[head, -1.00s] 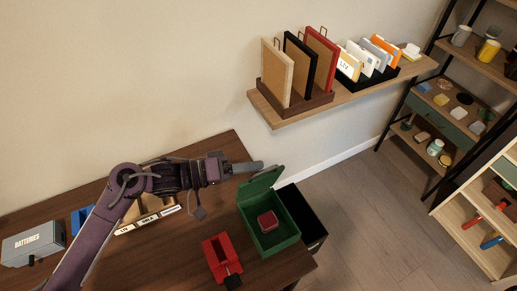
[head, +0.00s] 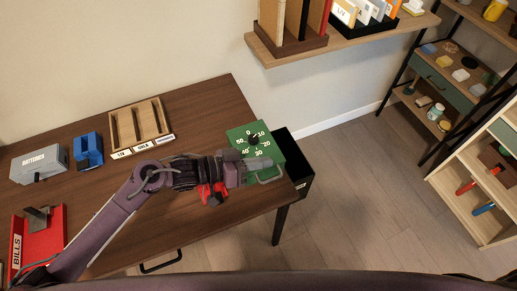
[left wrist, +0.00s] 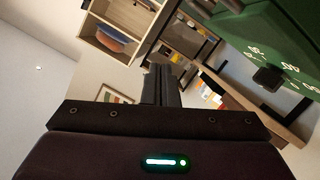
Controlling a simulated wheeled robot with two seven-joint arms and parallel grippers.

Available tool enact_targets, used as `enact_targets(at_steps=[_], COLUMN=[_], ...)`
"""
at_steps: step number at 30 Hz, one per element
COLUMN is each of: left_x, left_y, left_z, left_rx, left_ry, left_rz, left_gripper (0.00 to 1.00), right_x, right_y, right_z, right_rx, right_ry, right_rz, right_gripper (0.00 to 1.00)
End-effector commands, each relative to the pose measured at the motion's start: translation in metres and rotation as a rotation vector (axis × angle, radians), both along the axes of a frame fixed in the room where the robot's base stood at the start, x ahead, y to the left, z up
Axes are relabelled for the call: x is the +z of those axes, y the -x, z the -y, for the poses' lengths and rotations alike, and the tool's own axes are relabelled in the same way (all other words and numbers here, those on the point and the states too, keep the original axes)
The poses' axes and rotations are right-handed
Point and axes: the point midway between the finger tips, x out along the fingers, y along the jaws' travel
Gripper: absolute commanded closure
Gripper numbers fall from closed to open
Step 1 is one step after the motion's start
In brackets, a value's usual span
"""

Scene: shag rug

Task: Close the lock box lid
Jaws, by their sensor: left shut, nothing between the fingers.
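The green lock box (head: 273,139) stands at the right end of the wooden table. Its lid is down over the box, showing a dial with white numbers, and the red item seen inside earlier is hidden. I cannot tell whether the lid sits fully flush. My left gripper (head: 268,163) is shut and empty, over the front part of the lid by the dial; whether it touches is unclear. In the left wrist view the shut fingers (left wrist: 160,85) show beside the green lid (left wrist: 255,35) and its dark knob. My right gripper is out of view.
A red stapler-like item (head: 212,194) lies just left of the box, partly behind my arm. A wooden compartment tray (head: 139,126), blue item (head: 88,150), grey batteries box (head: 39,163) and red bills tray (head: 42,236) are further left. A wall shelf (head: 340,37) hangs behind.

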Motion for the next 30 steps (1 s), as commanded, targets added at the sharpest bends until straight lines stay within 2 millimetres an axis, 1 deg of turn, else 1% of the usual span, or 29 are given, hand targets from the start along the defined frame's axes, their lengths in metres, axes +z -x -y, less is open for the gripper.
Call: enact_targets(at_steps=[1,3,9,12,18,30], left_x=[-0.012,-0.022,-0.048,-0.057,-0.068,-0.073], left_y=[0.004,0.008,0.015,0.017,0.018,0.02], left_z=[0.002,0.003,0.007,0.007,0.008,0.008], left_rx=[0.001,0.001,0.001,0.001,0.001,-0.001], left_ry=[0.0,0.002,0.001,0.001,0.001,-0.003], left_rz=[-0.005,-0.002,-0.004,-0.003,-0.002,-0.006], left_gripper=[1.0,1.0,1.0,1.0,1.0,1.0], right_x=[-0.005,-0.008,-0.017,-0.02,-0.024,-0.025], right_y=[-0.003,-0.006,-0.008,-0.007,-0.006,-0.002], right_z=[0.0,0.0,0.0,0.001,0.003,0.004], right_rx=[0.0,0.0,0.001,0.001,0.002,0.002], right_ry=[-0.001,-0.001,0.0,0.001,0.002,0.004], right_rz=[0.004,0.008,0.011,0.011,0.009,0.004], right_gripper=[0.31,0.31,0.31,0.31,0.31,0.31])
